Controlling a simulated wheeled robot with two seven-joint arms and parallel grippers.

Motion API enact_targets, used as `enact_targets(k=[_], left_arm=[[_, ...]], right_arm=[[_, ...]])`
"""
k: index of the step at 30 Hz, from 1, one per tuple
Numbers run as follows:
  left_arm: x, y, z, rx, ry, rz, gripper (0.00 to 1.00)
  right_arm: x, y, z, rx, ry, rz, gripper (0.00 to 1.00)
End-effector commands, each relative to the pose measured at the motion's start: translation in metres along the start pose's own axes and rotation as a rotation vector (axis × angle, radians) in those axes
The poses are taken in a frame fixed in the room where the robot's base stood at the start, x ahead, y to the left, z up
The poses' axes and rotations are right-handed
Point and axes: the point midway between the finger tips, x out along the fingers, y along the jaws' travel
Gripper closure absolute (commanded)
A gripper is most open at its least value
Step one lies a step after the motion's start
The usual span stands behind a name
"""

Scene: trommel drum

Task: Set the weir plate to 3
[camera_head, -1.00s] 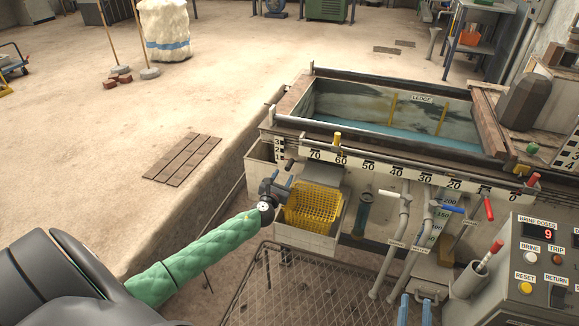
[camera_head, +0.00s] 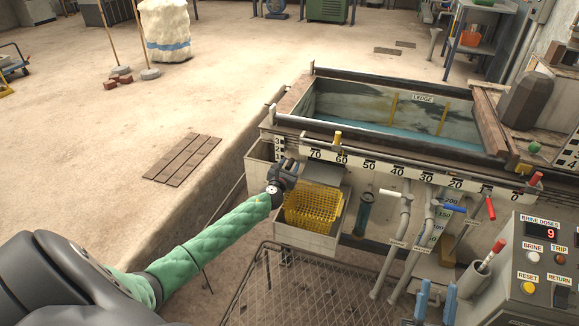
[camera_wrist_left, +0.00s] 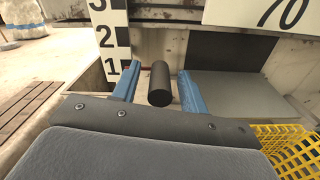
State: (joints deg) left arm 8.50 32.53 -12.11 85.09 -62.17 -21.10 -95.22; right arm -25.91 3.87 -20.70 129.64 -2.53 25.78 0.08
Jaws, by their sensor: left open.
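The weir scale (camera_head: 278,150) with 3, 2 and 1 from top to bottom stands at the tank's left end; it also shows in the left wrist view (camera_wrist_left: 113,40). A dark cylindrical knob (camera_wrist_left: 159,84), seemingly the weir plate's handle, is near the 1 in the wrist view. The plate itself I cannot clearly make out. My left gripper (camera_head: 287,167) is open. Its blue fingers (camera_wrist_left: 158,88) stand on either side of the knob, with gaps showing. My right gripper (camera_head: 436,300) is at the bottom edge, its blue fingers apart.
A yellow mesh basket (camera_head: 313,206) sits just right of and below my left gripper. A horizontal ruler (camera_head: 395,172) runs along the tank front. Pipes with coloured valve handles (camera_head: 455,209) and a control panel (camera_head: 540,265) are to the right. Open floor lies left.

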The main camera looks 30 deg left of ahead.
Motion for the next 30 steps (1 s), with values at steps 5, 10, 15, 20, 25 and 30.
enact_targets(k=[5,10,15,20,25,30], left_arm=[[0.001,0.0,0.0,0.0,0.0,0.0,0.57],[0.001,0.0,0.0,0.0,0.0,0.0,0.69],[0.001,0.0,0.0,0.0,0.0,0.0,1.0],[0.001,0.0,0.001,0.0,-0.001,0.0,1.0],[0.001,0.001,0.004,0.0,-0.001,0.0,1.0],[0.001,0.002,0.01,-0.001,-0.002,0.0,1.0]], right_arm=[[0.001,0.0,-0.002,0.0,0.005,0.0,0.64],[0.0,0.0,-0.001,0.0,0.004,0.0,0.64],[0.0,0.0,-0.001,0.0,0.003,0.0,0.64],[0.0,0.0,-0.001,0.0,0.002,0.0,0.64],[-0.006,0.002,0.02,0.003,-0.077,0.005,0.64],[-0.03,0.003,0.068,0.018,-0.247,0.016,0.64]])
